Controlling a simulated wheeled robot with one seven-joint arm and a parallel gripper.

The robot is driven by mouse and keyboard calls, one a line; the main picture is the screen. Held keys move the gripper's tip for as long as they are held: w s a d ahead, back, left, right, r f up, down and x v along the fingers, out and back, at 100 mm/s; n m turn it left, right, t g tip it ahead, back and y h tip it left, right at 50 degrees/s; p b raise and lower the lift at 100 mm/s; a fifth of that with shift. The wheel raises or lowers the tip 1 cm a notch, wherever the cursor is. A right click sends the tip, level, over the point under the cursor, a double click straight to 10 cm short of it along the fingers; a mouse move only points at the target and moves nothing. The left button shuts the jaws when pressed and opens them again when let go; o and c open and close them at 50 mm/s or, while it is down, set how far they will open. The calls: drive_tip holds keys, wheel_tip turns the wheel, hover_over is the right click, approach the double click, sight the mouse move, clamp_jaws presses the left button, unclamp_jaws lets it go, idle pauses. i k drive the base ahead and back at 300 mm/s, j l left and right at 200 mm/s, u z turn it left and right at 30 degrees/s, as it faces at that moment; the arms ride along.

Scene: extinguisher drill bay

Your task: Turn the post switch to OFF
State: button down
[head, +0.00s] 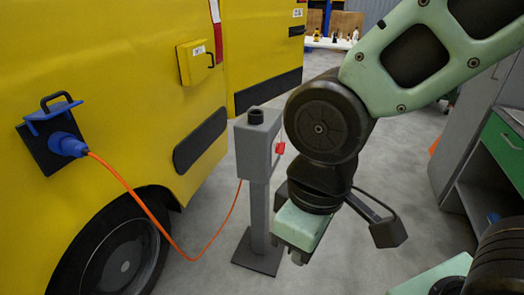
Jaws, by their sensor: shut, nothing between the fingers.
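The grey charging post (260,190) stands upright on a dark square base plate beside the yellow vehicle. A small red part (280,148), which looks like the switch handle, shows on the right side of the post's box. Its lettering and exact setting are too small to read. A black round cap sits on top of the box. My gripper (288,251) is shut and empty, pointing down, to the right of the post and lower than the red part. It is apart from the red part in the picture; its distance in depth is hard to judge.
A blue plug (68,144) sits in the yellow vehicle (110,70), and an orange cable (150,213) sags from it towards the post. A grey and green cabinet (502,140) stands at the right. The grey floor between post and cabinet is mostly clear.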

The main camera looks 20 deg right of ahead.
sight(280, 146)
drive_tip(key=z, duration=0.25)
drive_tip(key=i+j, duration=0.25)
drive_tip(key=i, duration=0.2)
drive_tip(key=i+j+u, duration=0.1)
drive_tip(key=i+j, duration=0.2)
drive_tip(key=i, duration=0.15)
